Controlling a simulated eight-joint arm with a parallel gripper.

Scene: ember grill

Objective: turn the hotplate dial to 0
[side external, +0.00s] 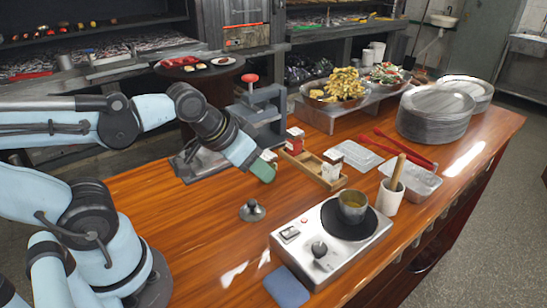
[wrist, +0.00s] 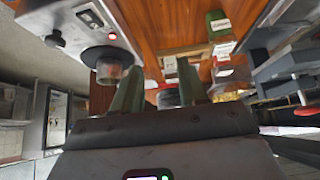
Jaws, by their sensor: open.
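The hotplate (side external: 287,258) is a silver box with a round black plate, at the right front of the wooden counter. Its dial (side external: 319,249) is a dark knob on the near end of the top, beside a small switch (side external: 290,234). A metal pot (side external: 352,207) with yellowish contents stands on the black plate. My gripper (side external: 263,171) is above the counter, behind and left of the hotplate, apart from the dial. In the wrist view its two greenish fingers (wrist: 158,92) are spread. The dial (wrist: 52,35) also shows there, at upper left. Its setting is too small to read.
A wooden tray (side external: 312,172) with small boxes lies near my gripper. A knobbed lid (side external: 252,211) sits left of the hotplate, a blue cloth (side external: 287,286) in front. A white cup (side external: 389,197) with a wooden handle stands right. The counter's left front is clear.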

